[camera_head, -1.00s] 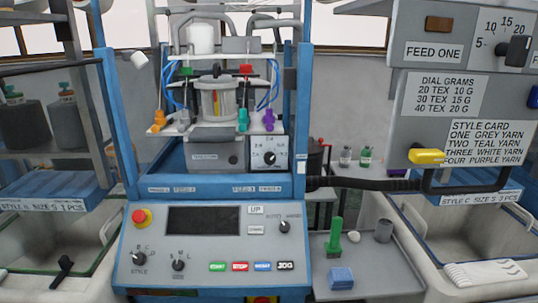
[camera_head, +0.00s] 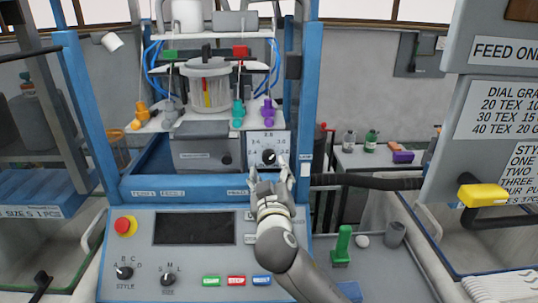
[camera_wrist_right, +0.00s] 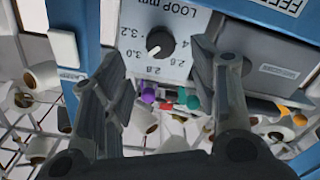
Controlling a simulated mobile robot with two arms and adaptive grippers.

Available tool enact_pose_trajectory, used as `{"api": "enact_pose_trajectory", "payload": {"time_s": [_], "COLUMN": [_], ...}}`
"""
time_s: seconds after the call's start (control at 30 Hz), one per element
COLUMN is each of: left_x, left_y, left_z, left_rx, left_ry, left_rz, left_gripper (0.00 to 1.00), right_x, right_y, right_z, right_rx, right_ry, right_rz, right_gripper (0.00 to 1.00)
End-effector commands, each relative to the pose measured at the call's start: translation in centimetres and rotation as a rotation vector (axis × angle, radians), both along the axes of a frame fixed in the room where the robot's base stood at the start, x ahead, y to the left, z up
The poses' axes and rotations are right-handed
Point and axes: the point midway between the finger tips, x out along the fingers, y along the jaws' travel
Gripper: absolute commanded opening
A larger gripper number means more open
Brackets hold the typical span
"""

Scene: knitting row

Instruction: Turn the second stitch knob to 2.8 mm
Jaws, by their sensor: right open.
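The stitch knob (camera_head: 268,157) is a small black knob on a white dial plate (camera_head: 254,138) on the machine's front. In the right wrist view the knob (camera_wrist_right: 160,42) sits among the marks 2.6, 2.8, 3.0 and 3.2, with "LOOP mm" beside them. My right gripper (camera_head: 270,180) is open and empty just in front of and below the knob. In the right wrist view its open fingers (camera_wrist_right: 165,78) spread to either side below the knob, apart from it. My left gripper is not in view.
A grey box (camera_head: 204,155) stands left of the dial. Coloured yarn guides (camera_head: 238,113) sit above it. The control panel (camera_head: 138,262) with a red stop button (camera_head: 125,226) lies below. A black hose (camera_head: 370,183) runs to the right, near a yellow handle (camera_head: 482,195).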

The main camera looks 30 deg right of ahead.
Motion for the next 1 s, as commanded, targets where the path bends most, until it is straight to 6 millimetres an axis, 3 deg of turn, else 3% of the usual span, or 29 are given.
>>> {"api": "enact_pose_trajectory", "payload": {"time_s": [0.17, 0.4, 0.6, 0.87, 1.0], "left_x": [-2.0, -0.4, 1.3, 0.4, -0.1], "left_y": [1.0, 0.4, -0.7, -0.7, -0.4], "left_z": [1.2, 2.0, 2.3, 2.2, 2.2], "left_rx": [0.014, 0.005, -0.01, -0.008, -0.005], "left_ry": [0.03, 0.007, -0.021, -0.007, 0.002], "left_rz": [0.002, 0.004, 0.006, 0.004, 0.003], "left_gripper": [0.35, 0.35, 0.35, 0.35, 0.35], "right_x": [2.9, 5.4, 6.2, 6.3, 6.2], "right_y": [-1.8, -3.4, -3.8, -3.8, -3.8], "right_z": [0.3, 0.2, 0.0, -0.1, 0.0], "right_rx": [-0.004, -0.001, 0.001, 0.001, 0.001], "right_ry": [0.002, 0.002, 0.003, 0.002, 0.002], "right_rz": [-0.001, 0.0, 0.001, 0.001, 0.001], "right_gripper": [0.54, 0.54, 0.54, 0.54, 0.36]}}
